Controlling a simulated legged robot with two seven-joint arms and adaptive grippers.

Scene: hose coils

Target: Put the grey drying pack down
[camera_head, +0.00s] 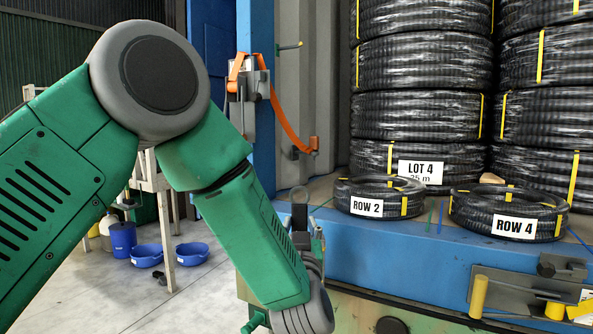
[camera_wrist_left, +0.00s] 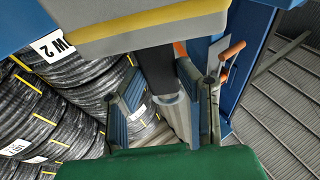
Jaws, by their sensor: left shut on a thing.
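The grey drying pack (camera_wrist_left: 150,28) shows in the left wrist view as a grey body with a yellow band, across the top of that picture. A dark strap (camera_wrist_left: 156,72) runs from it in between the fingers. My left gripper (camera_wrist_left: 160,95) is shut on this strap, and the pack hangs from it. In the head view, my left gripper (camera_head: 300,215) stands just left of the ROW 2 coil, in front of the blue sill. My forearm hides most of the gripper and the pack there. The right gripper is not in view.
The ROW 2 coil (camera_head: 380,197) and ROW 4 coil (camera_head: 508,213) lie before tall stacks of black hose (camera_head: 420,115). A blue sill (camera_head: 420,255) runs along the front. An orange strap (camera_head: 290,125) hangs at the blue post. Blue tubs (camera_head: 192,253) stand on the floor at left.

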